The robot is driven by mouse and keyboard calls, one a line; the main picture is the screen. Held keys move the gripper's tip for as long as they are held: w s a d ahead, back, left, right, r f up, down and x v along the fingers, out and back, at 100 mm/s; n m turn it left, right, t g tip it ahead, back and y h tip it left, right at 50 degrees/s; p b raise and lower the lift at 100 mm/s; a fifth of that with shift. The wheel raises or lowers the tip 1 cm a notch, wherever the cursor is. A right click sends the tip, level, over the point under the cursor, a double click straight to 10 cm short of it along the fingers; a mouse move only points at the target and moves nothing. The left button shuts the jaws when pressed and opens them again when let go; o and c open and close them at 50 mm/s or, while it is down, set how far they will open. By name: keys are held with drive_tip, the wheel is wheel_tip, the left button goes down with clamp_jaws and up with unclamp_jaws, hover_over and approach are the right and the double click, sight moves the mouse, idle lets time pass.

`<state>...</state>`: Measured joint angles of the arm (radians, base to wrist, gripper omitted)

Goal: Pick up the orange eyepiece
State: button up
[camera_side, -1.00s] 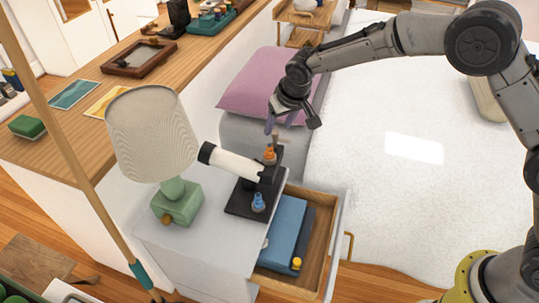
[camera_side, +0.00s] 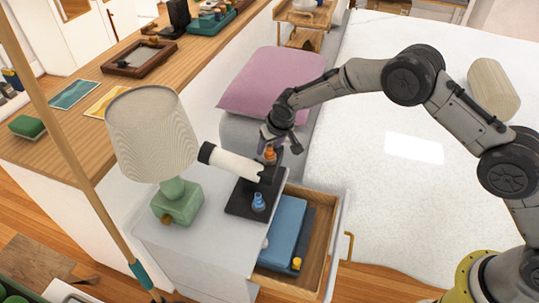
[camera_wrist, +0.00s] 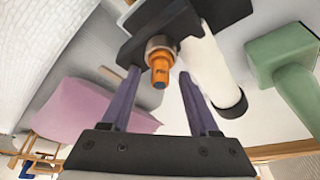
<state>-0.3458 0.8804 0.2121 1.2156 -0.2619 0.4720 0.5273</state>
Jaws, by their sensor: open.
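The orange eyepiece (camera_side: 270,154) stands on the black mount by the white telescope tube (camera_side: 235,164), on the nightstand. In the wrist view the orange eyepiece (camera_wrist: 161,64) sits in a metal collar, between and just beyond the fingertips. My gripper (camera_side: 273,143) is close over it in the side view and partly covers it. In the wrist view my gripper (camera_wrist: 158,78) has its purple fingers apart, one on each side of the eyepiece, with nothing held. I cannot tell whether a finger touches it.
A blue eyepiece (camera_side: 258,202) stands on the black base (camera_side: 238,207). A lamp (camera_side: 178,203) is to the left. The open drawer (camera_side: 318,245) holds a blue book (camera_side: 284,230) and a yellow eyepiece (camera_side: 296,264). A pink pillow (camera_side: 265,82) lies behind.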

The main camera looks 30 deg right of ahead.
drive_tip(key=shift+w+f, duration=0.15)
drive_tip(key=shift+f, duration=0.1)
clamp_jaws()
drive_tip(key=shift+r, duration=0.15)
